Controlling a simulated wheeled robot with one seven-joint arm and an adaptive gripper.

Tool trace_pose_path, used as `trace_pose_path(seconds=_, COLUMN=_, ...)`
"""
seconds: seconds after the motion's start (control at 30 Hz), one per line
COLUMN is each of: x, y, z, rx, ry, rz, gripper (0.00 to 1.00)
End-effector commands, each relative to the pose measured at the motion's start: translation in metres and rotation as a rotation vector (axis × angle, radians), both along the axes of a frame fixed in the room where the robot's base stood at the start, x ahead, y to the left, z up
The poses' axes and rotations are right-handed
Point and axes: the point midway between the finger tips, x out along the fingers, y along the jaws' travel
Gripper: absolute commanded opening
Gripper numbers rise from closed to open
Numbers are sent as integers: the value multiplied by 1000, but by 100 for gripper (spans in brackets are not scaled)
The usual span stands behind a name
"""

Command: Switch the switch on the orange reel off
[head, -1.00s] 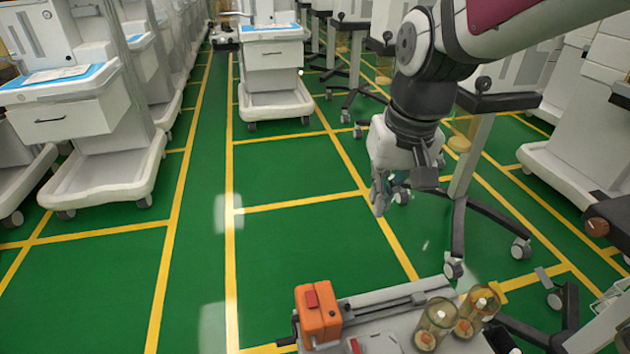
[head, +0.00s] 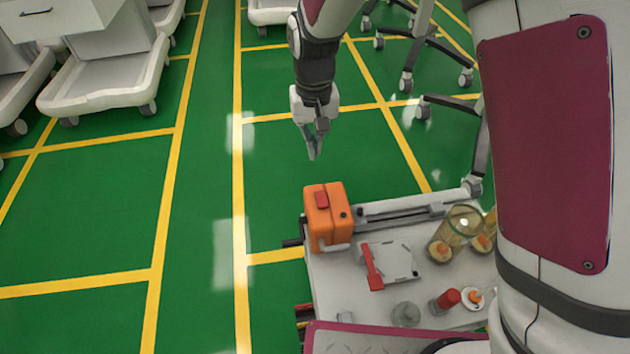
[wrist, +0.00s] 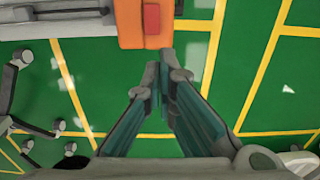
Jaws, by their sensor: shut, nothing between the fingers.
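The orange reel (head: 325,220) is a boxy orange unit standing on the far left corner of a cart top (head: 345,290). In the wrist view my gripper's fingertips (wrist: 166,62) lie just below the reel in the picture.
On the cart top are a white plate with a red handle (head: 373,266), amber jars (head: 458,232), a red-capped item (head: 446,299) and a grey rail (head: 400,214). Wheeled stands are at the upper right. Green floor left of the cart is clear.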

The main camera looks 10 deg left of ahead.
Motion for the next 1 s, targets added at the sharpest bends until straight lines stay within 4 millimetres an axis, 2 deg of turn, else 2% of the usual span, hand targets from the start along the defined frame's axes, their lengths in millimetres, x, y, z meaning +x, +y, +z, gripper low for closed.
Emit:
trace_pose_path(seconds=0.23, x=0, y=0, z=0, rx=0, ry=-1, rz=0, gripper=0)
trace_pose_path(seconds=0.37, x=0, y=0, z=-8, rx=0, ry=0, rz=0, gripper=0)
trace_pose_path(seconds=0.47, x=0, y=0, z=-21, rx=0, ry=1, rz=0, gripper=0)
trace_pose_path(seconds=0.8, x=0, y=0, z=-89, rx=-2, ry=2, rz=0, gripper=0)
trace_pose_path(seconds=1.0, x=0, y=0, z=-121, rx=0, ry=1, rz=1, gripper=0)
